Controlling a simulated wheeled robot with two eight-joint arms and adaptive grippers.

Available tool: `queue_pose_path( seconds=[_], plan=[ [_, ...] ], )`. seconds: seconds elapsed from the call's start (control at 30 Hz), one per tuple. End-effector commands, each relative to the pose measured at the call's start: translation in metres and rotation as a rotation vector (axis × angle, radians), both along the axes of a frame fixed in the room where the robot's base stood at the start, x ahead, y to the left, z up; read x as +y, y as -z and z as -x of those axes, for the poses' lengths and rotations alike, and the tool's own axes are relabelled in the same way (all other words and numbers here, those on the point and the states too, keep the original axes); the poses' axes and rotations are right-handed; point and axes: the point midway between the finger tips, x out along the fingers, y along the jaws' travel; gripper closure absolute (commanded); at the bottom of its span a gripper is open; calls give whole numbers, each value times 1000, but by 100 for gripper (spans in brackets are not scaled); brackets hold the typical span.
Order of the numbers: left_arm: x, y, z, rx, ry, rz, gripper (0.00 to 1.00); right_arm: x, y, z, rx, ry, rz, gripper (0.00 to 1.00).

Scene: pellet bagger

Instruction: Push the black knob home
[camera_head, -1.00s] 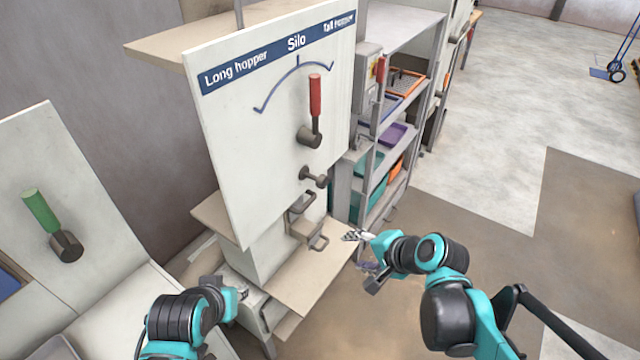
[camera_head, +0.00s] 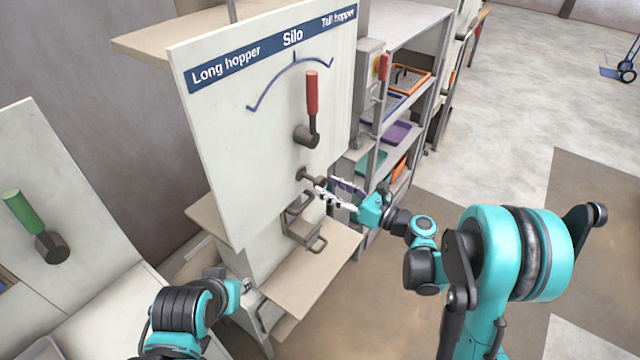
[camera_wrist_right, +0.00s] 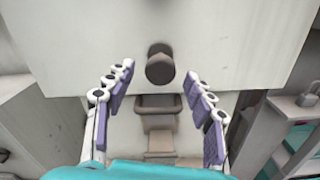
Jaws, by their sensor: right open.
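The black knob (camera_head: 316,178) sticks out of the white panel (camera_head: 240,130) on a short stem, below the red-handled lever. In the right wrist view the knob (camera_wrist_right: 160,66) is near the top centre, beyond and between the fingertips. My right gripper (camera_head: 326,188) is open at the knob, its fingers partly in front of it. In the right wrist view the fingers (camera_wrist_right: 158,77) are spread to either side with nothing between the pads. I cannot tell whether they touch the knob. My left gripper (camera_head: 244,287) is low at the left, by the bench; its fingers are too small to read.
The red-handled lever (camera_head: 312,100) stands upright above the knob. A metal bracket with a handle (camera_head: 303,228) and a beige shelf (camera_head: 310,262) lie below it. A rack with trays (camera_head: 400,100) is at the right. A green-handled lever (camera_head: 28,215) is at the far left.

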Motion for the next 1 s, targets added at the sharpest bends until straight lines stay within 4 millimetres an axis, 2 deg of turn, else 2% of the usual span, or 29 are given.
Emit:
queue_pose_path(
  seconds=[0.03, 0.2, 0.57, 0.6, 0.7, 0.8, 1.0],
  plan=[
    [0, 3, 0, 0, 0, 0, 69, 8, 1, -5, -1, -2, 1, 46],
    [0, 6, 0, 0, 0, 0, 69, 25, 1, -18, -1, -1, 2, 46],
    [0, 6, 0, 0, 0, 0, 69, 31, 0, -23, -2, 1, 3, 46],
    [0, 6, 0, 0, 0, 0, 69, 31, 0, -23, -2, 1, 3, 51],
    [0, 6, 0, 0, 0, 0, 69, 31, 0, -23, -2, 1, 3, 78],
    [0, 6, 0, 0, 0, 0, 69, 31, 0, -23, -2, 1, 3, 100],
    [0, 8, 0, 0, 0, 0, 69, 37, 0, -26, -1, -1, 3, 100]
  ],
)
